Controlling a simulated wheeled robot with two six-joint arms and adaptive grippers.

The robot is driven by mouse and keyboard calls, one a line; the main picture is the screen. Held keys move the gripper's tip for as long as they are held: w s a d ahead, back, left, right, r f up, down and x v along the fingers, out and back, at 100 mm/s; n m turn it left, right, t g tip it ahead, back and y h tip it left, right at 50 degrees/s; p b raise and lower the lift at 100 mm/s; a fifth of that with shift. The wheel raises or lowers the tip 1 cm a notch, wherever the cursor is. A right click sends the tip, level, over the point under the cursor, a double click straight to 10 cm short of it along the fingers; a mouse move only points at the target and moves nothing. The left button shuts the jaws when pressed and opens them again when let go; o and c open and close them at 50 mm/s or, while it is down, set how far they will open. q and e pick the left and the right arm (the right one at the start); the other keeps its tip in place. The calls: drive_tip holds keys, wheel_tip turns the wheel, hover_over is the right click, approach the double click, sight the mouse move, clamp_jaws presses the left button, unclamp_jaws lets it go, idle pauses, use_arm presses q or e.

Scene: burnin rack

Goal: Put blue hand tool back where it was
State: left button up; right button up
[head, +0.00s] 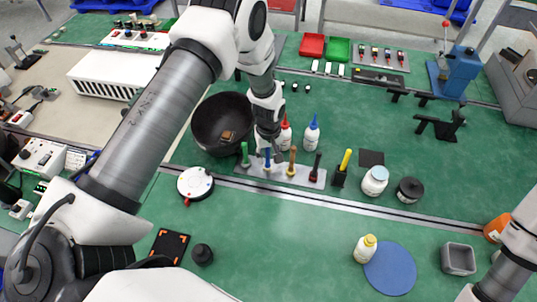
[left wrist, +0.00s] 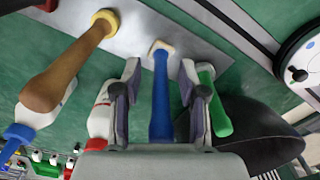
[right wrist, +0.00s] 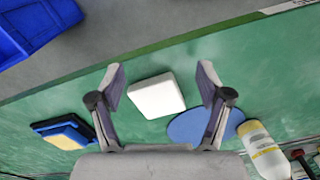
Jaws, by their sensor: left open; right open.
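My left gripper (left wrist: 160,95) is open around the handle; gaps show on both sides. In the head view it (head: 268,142) is just above the row, partly hidden by its own wrist. My right gripper (right wrist: 160,85) is open and empty; its fingers are outside the head view.
The green tool (head: 245,154) and brown tool (head: 292,160) flank the blue one closely. A black bowl (head: 222,118) and squeeze bottles (head: 312,132) stand behind. A yellow-handled tool (head: 343,165) stands to the right. The mat's front middle (head: 290,240) is clear. A pale square object (right wrist: 156,95) lies below my right gripper.

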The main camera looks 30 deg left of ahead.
use_arm(q)
wheel_tip(320, 180, up, 8)
drive_tip(key=p, duration=0.5)
drive_tip(key=shift+w+f, duration=0.15)
drive_tip(key=shift+f, duration=0.05)
use_arm(e)
drive_tip(key=r, duration=0.5)
drive_tip(key=shift+w+a+r, duration=0.1)
drive_tip(key=shift+w+r, duration=0.1)
drive_tip(key=shift+r, duration=0.15)
use_arm(q)
drive_tip(key=r+p, duration=0.1)
drive_tip(key=r, duration=0.3)
drive_tip(key=shift+s, duration=0.2)
drive_tip(key=shift+r, duration=0.25)
drive_tip(key=s+d+f+m, duration=0.1)
drive_tip(key=s+f+m, duration=0.2)
drive_tip(key=s+f, duration=0.65)
drive_tip(key=s+m, duration=0.4)
drive_tip(key=s, duration=1.5)
drive_tip(key=shift+d+m, duration=0.2)
drive_tip(key=shift+m, duration=0.2)
use_arm(e)
drive_tip(key=shift+s+r, duration=0.15)
drive_tip(key=shift+r, duration=0.25)
use_arm(q)
drive_tip(key=shift+f, duration=0.1)
